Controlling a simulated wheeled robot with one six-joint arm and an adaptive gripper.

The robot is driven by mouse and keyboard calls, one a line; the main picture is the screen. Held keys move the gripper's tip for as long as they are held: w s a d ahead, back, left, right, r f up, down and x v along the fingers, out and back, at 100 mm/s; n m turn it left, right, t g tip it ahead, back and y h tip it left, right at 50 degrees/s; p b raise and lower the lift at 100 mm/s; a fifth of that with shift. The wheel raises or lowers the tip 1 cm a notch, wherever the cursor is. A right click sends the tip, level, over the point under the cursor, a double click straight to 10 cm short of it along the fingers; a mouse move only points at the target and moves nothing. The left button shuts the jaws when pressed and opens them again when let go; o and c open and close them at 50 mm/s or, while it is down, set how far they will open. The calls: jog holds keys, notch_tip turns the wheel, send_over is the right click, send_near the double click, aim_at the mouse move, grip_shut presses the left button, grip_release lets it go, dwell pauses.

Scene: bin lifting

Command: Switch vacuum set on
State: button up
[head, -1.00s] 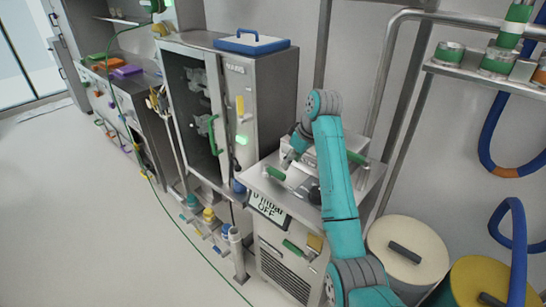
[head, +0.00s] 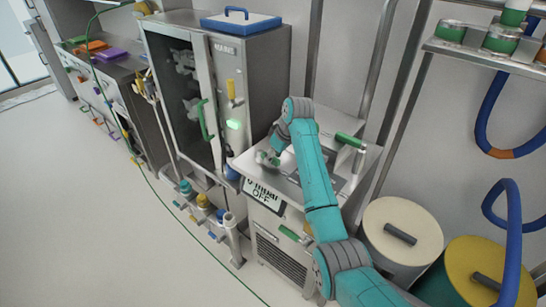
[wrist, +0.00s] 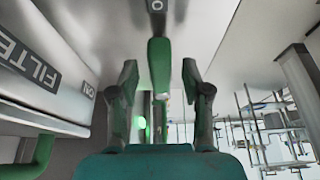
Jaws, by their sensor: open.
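The vacuum set is a steel unit with a sign (head: 263,194) reading "0 mbar OFF" on its front. In the wrist view a green lever (wrist: 159,66) hangs between the two fingers of my gripper (wrist: 160,80), with a gap on each side. The gripper is open and holds nothing. A round "O" mark (wrist: 156,6) is above the lever. A "FILTER" label (wrist: 30,62) and a small "ON" label (wrist: 86,90) are at left. In the head view my gripper (head: 269,157) is at the left end of the unit's top, where the lever is largely hidden.
A steel cabinet (head: 257,70) with a green light stands left of the unit. A second green handle (head: 350,139) is on the unit's right. Drums (head: 400,232) stand at lower right. Several bottles (head: 204,203) are low at left. Floor at left is clear.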

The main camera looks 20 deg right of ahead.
jog(key=shift+a+f, duration=0.1)
jog(key=shift+f, duration=0.15)
grip_shut()
